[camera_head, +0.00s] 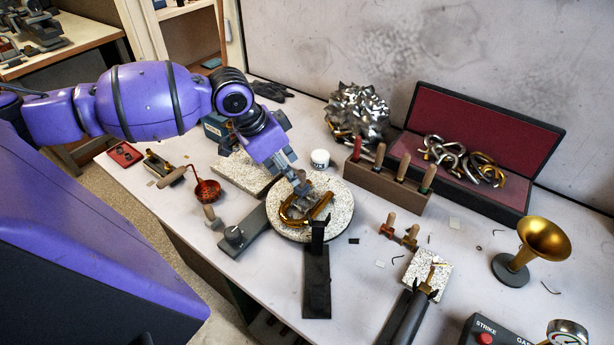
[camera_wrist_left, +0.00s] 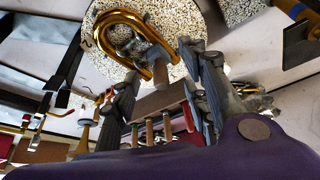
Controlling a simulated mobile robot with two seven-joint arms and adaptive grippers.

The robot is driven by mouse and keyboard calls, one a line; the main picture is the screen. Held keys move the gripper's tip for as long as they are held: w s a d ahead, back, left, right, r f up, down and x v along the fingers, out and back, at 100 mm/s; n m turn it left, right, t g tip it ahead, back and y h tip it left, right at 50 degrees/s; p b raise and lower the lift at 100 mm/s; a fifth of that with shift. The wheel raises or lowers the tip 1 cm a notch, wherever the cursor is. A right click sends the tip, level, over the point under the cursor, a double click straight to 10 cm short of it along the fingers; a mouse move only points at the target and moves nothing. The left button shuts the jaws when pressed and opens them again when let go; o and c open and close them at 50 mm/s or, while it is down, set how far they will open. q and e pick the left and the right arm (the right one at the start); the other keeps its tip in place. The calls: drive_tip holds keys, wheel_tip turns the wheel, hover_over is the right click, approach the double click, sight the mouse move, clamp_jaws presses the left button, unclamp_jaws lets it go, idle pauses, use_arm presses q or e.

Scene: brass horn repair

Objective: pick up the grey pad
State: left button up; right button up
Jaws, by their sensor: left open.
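I cannot tell for sure which piece is the grey pad. A small dark grey piece (camera_head: 354,241) lies on the table just right of the round speckled board. My right gripper is not in view.
A black stand (camera_head: 317,280) reaches the board's front edge. A wooden rack of handled tools (camera_head: 385,190), an open red-lined case (camera_head: 480,165) and a spiky metal heap (camera_head: 357,115) stand behind. A brass horn bell (camera_head: 544,238) stands right. A copper ladle (camera_head: 207,190) is left.

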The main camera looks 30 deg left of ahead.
sight(300, 185)
use_arm(q)
drive_tip(key=x, duration=0.3)
drive_tip(key=d+x, duration=0.1)
drive_tip(key=x, duration=0.2)
drive_tip(key=shift+r, duration=0.15)
drive_tip(key=shift+w+f, duration=0.15)
drive_tip(key=shift+f, duration=0.2)
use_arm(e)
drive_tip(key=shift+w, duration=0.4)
use_arm(q)
clamp_jaws()
drive_tip(key=shift+r, duration=0.5)
wheel_tip(300, 185, up, 9)
drive_tip(key=shift+f, duration=0.1)
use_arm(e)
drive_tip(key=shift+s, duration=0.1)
